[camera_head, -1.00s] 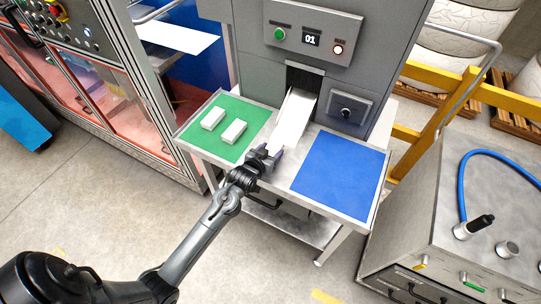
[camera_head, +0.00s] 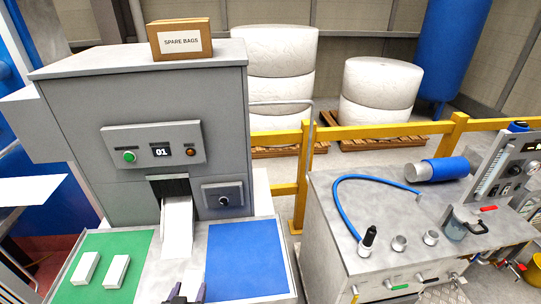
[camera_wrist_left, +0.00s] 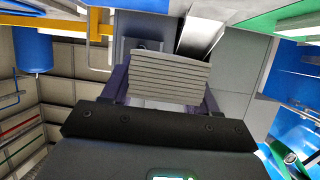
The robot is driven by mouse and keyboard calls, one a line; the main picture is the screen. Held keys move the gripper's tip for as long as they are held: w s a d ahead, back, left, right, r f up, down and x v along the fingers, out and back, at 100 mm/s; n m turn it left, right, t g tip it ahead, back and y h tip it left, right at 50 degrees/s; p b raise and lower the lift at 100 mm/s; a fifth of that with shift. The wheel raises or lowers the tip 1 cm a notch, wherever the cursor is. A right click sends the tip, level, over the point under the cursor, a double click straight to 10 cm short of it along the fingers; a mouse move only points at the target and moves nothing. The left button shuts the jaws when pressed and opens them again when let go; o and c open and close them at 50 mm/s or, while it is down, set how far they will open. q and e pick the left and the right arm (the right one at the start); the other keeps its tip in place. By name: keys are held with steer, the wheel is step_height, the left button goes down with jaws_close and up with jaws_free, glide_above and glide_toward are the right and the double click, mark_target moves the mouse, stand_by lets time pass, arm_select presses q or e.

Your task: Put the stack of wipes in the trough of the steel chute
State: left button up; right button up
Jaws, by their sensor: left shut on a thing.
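The stack of wipes (camera_wrist_left: 160,75) shows in the left wrist view as several pale grey layers between the two fingers. My left gripper (camera_wrist_left: 164,92) is shut on it. In the head view the left gripper (camera_head: 187,294) is at the bottom edge, just below the lower end of the steel chute, and mostly cut off. The steel chute (camera_head: 178,226) slopes down from a dark slot in the grey machine. It also shows behind the stack in the left wrist view (camera_wrist_left: 203,30). I cannot tell whether the stack touches it. My right gripper is not in view.
Two white blocks (camera_head: 84,268) (camera_head: 116,271) lie on the green mat (camera_head: 135,247) left of the chute. The blue mat (camera_head: 245,255) to its right is bare. The grey machine (camera_head: 90,110) stands behind. A bench (camera_head: 335,265) with a blue hose is at right.

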mark_target(191, 293)
arm_select(q)
steer(key=shift+m+h, duration=0.5)
steer(key=shift+h, duration=0.3)
steer(key=s+d+r, duration=0.1)
steer(key=r, duration=0.1)
steer(key=d+r+p, duration=0.1)
steer(key=r, duration=0.1)
steer(key=s+r, duration=0.1)
steer(key=r, duration=0.1)
steer(key=shift+s+d, duration=0.3)
steer(key=shift+d, duration=0.1)
step_height(191, 293, up, 13)
steer(key=s+p, duration=0.2)
steer(key=p, duration=2)
steer(key=shift+f+p, duration=0.2)
steer(key=shift+p, duration=0.15)
